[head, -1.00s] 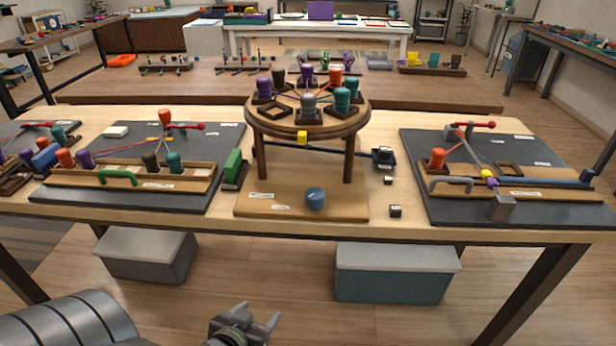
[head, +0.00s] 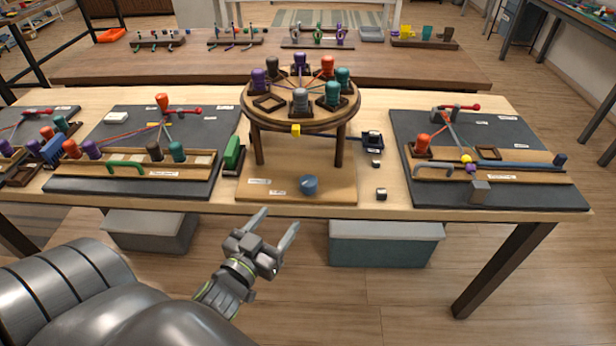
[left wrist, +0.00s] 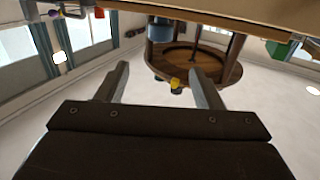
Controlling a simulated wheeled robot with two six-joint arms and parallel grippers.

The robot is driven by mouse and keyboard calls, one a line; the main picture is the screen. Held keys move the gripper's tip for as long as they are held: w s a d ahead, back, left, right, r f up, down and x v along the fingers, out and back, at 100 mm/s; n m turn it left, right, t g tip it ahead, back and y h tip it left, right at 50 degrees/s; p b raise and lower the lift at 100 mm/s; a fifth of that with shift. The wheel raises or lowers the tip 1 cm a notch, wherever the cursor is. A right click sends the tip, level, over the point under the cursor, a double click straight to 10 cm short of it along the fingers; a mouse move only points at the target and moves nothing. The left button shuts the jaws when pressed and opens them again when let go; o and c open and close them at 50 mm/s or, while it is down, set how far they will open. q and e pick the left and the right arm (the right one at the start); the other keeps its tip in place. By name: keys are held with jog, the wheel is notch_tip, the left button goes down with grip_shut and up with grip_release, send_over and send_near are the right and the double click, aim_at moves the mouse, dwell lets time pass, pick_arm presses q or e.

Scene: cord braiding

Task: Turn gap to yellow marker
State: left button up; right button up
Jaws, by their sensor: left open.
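The round braiding disk (head: 262,119) stands on dark legs at the middle of the table, with several coloured bobbins around its top. An empty square slot, the gap (head: 268,102), is at its front left, between a purple bobbin (head: 258,80) and the grey bobbin (head: 300,99). The yellow marker (head: 296,130) is on the front rim, right of the gap; it also shows in the left wrist view (left wrist: 175,85). A blue knob (head: 308,184) sits on the wooden base below. My left gripper (head: 275,221) is open and empty, short of the table's front edge, apart from the knob. My right gripper is out of view.
A dark board (head: 200,126) with a green handle lies left, and another dark board (head: 408,150) lies right. A green block (head: 233,154) stands left of the base. Grey bins are under the table.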

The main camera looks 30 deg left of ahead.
aim_at(304, 187)
pick_arm(q)
jog(key=w, duration=0.5)
jog(key=w+a+p, duration=0.1)
jog(key=w, duration=0.3)
jog(key=w+p, duration=0.1)
jog(key=w, duration=0.4)
jog(key=shift+w+a, duration=0.3)
jog(key=shift+c, duration=0.4)
jog(key=c, duration=0.9)
jog(key=shift+f+b, duration=0.1)
jog(key=shift+b, duration=0.25)
